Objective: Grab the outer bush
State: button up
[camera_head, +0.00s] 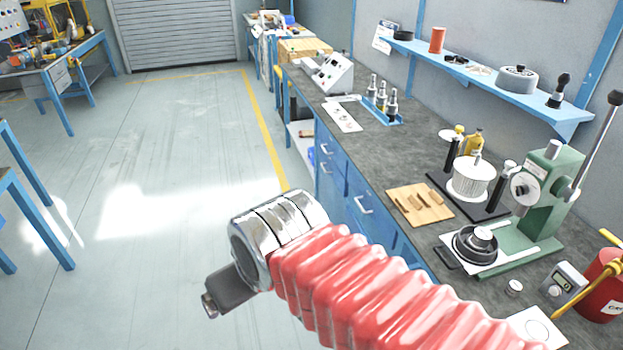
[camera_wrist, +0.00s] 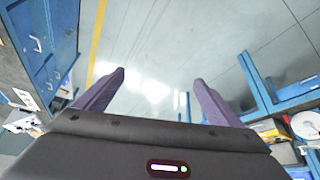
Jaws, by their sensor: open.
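My gripper (camera_wrist: 159,76) shows in the wrist view with its two purple-grey fingers wide apart. Nothing is between them; only floor shows beyond. In the head view my red-sleeved arm reaches over the floor left of the bench, and the gripper fingers cannot be made out. I cannot tell for certain which part is the outer bush. A dark round stepped part (camera_head: 476,243) sits on the plate of the green press at the bench's right. A small pale ring-like part (camera_head: 514,287) lies on the bench in front of the press. My arm is apart from both.
The grey bench top (camera_head: 405,160) holds a green arbor press (camera_head: 545,190), a white finned cylinder (camera_head: 472,178), a wooden board (camera_head: 420,204), a blue tray of tools (camera_head: 383,105) and a red can (camera_head: 603,288). A blue shelf (camera_head: 485,75) runs above.

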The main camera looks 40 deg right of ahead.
aim_at(482, 238)
jog(key=z, duration=2.35)
